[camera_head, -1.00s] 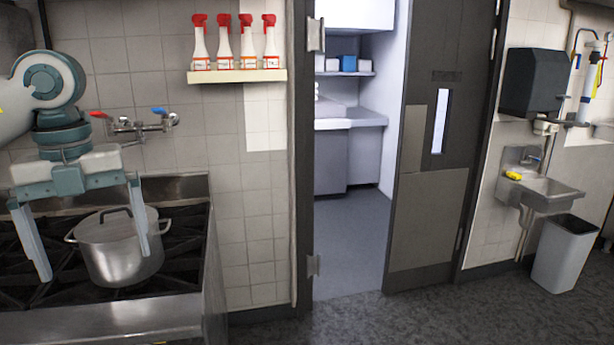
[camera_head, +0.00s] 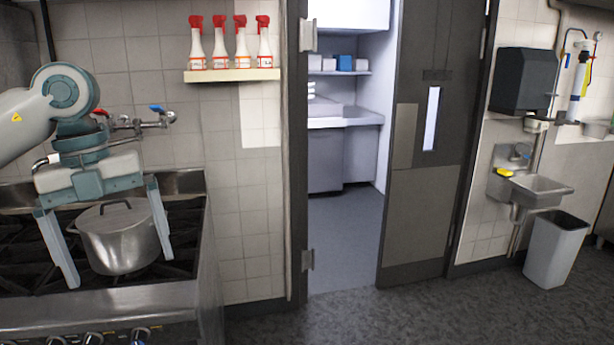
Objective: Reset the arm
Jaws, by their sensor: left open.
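My left gripper (camera_head: 120,268) is at the left of the head view, pointing down with its two fingers wide apart. It is open and nothing shows held in it. Its fingers appear on either side of a lidded metal pot (camera_head: 118,246), in front of it in the picture. I cannot tell whether they touch the pot. The pot stands upright on the stove (camera_head: 185,222) with its lid on. My right gripper is not in view.
A wall tap (camera_head: 140,124) is behind the arm. A shelf (camera_head: 232,75) holds several red-topped spray bottles (camera_head: 241,45). A doorway stands open beside a dark door (camera_head: 428,180). A sink (camera_head: 535,188) and a bin (camera_head: 556,248) are at right. The floor (camera_head: 420,310) is clear.

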